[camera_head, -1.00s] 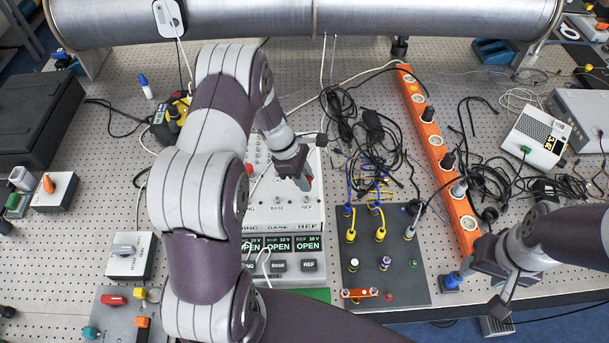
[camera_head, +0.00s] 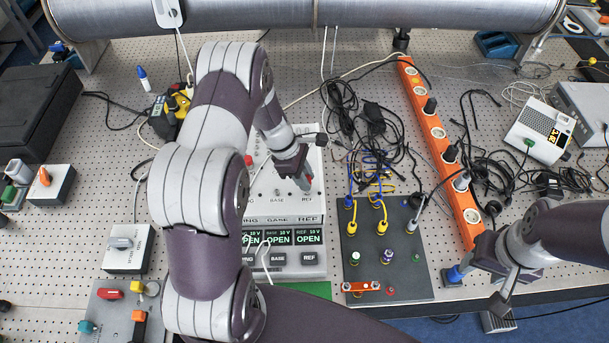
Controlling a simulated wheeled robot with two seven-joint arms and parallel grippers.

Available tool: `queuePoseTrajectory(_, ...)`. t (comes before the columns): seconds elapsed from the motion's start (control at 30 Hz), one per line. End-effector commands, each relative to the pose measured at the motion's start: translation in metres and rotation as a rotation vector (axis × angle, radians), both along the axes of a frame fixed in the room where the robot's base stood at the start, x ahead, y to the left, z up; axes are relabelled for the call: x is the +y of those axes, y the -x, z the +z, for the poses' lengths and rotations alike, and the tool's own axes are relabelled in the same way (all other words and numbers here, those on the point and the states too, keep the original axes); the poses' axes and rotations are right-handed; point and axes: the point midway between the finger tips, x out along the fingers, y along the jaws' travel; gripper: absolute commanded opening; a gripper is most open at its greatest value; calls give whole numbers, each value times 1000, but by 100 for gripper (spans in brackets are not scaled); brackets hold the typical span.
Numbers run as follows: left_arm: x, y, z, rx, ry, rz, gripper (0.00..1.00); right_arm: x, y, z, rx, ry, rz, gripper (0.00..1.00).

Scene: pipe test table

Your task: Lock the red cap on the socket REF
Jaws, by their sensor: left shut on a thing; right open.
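The test box (camera_head: 318,262) stands at the middle of the table, with a socket panel (camera_head: 262,208) on top. The label REF sits at that panel's right end, beside BASE. My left gripper (camera_head: 303,181) is shut on the red cap (camera_head: 307,181) at the REF position. Its fingers hide the socket, so I cannot tell whether the cap is seated or turned. The REF display (camera_head: 309,237) reads OPEN in green, as does the BASE display (camera_head: 278,238). My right gripper (camera_head: 501,301) is open and empty at the table's front right edge.
A dark plate (camera_head: 408,268) with yellow and blue plugs lies right of the box. An orange power strip (camera_head: 438,147) and tangled black cables (camera_head: 358,125) lie behind it. A large metal pipe (camera_head: 400,18) crosses the back. My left arm covers the box's left part.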

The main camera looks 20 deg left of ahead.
Motion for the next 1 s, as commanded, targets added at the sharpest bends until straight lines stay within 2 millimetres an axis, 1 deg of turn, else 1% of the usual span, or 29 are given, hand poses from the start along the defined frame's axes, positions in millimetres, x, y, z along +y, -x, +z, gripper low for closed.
queuePoseTrajectory(0.47,0,-2,0,0,0,0,0,0,0,1,0,0,0,51)
queuePoseTrajectory(1.0,0,-2,-10,0,0,0,0,0,0,-7,0,0,0,51)
